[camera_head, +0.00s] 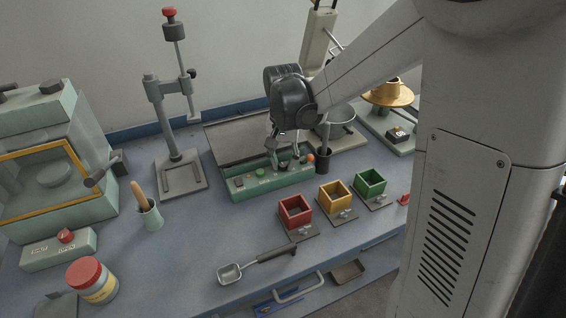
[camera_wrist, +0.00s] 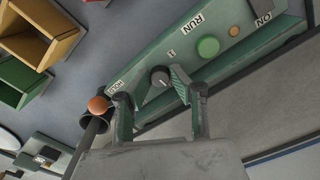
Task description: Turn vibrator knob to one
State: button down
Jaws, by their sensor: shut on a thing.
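The green control box (camera_head: 272,183) lies on the bench below my gripper (camera_head: 286,160) in the head view. In the wrist view, the small dark knob (camera_wrist: 160,77) sits on the box face (camera_wrist: 228,62) between my gripper's fingertips (camera_wrist: 160,84). My gripper is shut on it. A pale mark shows on the knob, but its exact setting is hard to read. A "1" label is just above the knob, "RUN" is up and right, and "HOLD" is near the left finger. In the head view my fingers largely hide the knob.
A green button (camera_wrist: 208,47) and small orange light (camera_wrist: 234,31) are right of the knob. An orange ball (camera_wrist: 98,105) is close to my left finger. Red (camera_head: 295,210), yellow (camera_head: 335,195) and green (camera_head: 370,183) bins stand in front and to the right.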

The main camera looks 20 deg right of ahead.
aim_at(283, 164)
jog(key=n, duration=0.4)
jog(key=shift+n, duration=0.3)
jog(key=n, duration=0.5)
jog(key=shift+b, duration=0.4)
jog(key=n, duration=0.9)
jog(key=shift+n, duration=0.4)
jog(key=c, duration=1.8)
grip_release()
notch_tip(283, 164, up, 12)
